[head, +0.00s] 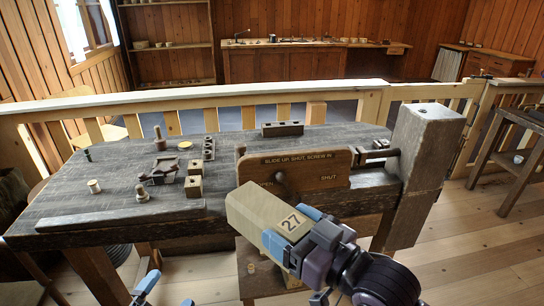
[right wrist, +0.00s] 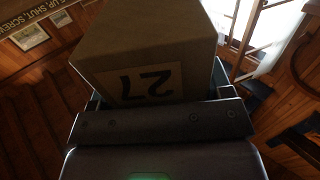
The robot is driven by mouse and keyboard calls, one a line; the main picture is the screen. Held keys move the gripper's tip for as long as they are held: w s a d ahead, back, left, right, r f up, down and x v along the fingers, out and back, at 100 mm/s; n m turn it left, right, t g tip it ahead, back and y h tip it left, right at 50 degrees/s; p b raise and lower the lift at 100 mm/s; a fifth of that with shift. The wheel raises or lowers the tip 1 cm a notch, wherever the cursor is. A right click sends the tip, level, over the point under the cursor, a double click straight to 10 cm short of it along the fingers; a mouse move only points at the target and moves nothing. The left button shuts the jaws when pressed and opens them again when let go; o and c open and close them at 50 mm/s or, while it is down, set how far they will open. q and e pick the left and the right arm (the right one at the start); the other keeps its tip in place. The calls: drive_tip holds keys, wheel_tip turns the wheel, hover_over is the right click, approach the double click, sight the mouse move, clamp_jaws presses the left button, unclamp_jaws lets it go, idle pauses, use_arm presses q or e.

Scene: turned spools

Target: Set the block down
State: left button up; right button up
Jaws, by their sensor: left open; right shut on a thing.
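The block (head: 255,212) is tan and box-shaped, with a dark number 27 on a pale label. My right gripper (head: 290,228) is shut on it and holds it tilted, in front of the worktable (head: 90,200) near its front edge. In the right wrist view the block (right wrist: 150,40) fills the upper middle, between the jaws (right wrist: 155,100). My left gripper (head: 165,291) is open and empty at the bottom edge, low in front of the table, only partly in view.
A wooden board with lettering (head: 300,160) stands behind the block, beside a thick post (head: 425,140). Small turned pieces and blocks, such as a peg (head: 142,192) and a square block (head: 193,186), stand on the table. A bar (head: 130,218) lies along its front edge.

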use_arm(q)
drive_tip(key=w+d+r+m+g+h, duration=0.3)
drive_tip(key=d+r+m+g+h, duration=0.45)
drive_tip(key=m, duration=0.95)
drive_tip(key=w+d+r+m+g+h, duration=0.2)
drive_tip(key=d+r+m+g, duration=0.3)
drive_tip(key=m+g, duration=0.85)
drive_tip(key=w+a+r+m+t+y, duration=0.4)
drive_tip(key=w+m+y, duration=0.3)
drive_tip(key=m+y, duration=0.5)
wheel_tip(320, 180, up, 14)
drive_tip(key=m+y, duration=0.5)
hover_over(272, 207)
drive_tip(key=shift+w+a+r, duration=0.1)
drive_tip(key=shift+a+r, duration=0.05)
drive_tip(key=shift+r, duration=0.05)
drive_tip(key=shift+f, duration=0.35)
wheel_tip(272, 207, down, 11)
drive_tip(key=shift+f, duration=0.15)
